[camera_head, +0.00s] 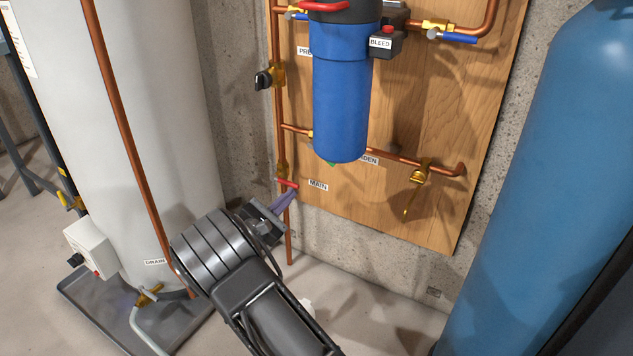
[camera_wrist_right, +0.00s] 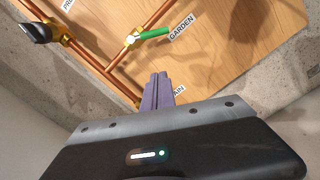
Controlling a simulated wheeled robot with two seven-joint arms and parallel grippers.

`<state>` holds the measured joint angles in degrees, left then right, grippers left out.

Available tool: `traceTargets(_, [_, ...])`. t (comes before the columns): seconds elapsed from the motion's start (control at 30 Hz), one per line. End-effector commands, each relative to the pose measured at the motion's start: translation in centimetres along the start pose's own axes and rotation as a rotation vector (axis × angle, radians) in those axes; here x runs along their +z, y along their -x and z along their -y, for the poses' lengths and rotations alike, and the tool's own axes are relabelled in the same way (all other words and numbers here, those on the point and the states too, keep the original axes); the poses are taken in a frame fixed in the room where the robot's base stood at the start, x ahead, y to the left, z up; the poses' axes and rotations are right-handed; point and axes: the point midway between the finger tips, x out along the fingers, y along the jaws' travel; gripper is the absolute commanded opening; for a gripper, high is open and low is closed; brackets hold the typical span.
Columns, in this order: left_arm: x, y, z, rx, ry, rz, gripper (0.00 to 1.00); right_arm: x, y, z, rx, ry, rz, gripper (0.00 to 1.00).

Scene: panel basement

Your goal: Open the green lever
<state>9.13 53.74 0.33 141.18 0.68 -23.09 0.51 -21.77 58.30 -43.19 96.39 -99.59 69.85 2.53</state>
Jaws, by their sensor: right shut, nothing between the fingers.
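The green lever (camera_wrist_right: 154,33) shows in the right wrist view on a brass valve (camera_wrist_right: 132,40), beside the GARDEN label (camera_wrist_right: 182,33). In the head view only a bit of the green lever (camera_head: 331,164) shows under the blue filter housing, which hides the rest. My right gripper (camera_head: 285,199) is shut and empty, below and left of the green lever, close to the red MAIN lever (camera_head: 287,183). Its purple fingers (camera_wrist_right: 158,90) point up toward the board in the wrist view. My left gripper is not in view.
The blue filter housing (camera_head: 341,105) hangs in front of the wooden board (camera_head: 440,110). A yellow-handled valve (camera_head: 416,186) is to the right. A black-knobbed valve (camera_head: 268,78) is at upper left. A white tank (camera_head: 165,100) and a blue cylinder (camera_head: 550,170) flank the board.

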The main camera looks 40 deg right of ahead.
Motion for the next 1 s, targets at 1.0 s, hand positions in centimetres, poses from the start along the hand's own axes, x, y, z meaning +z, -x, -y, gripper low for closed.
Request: traceTargets(1.0, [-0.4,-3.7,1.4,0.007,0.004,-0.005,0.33,0.7,-10.4,0.3,-0.007,-0.003,-0.003,0.0])
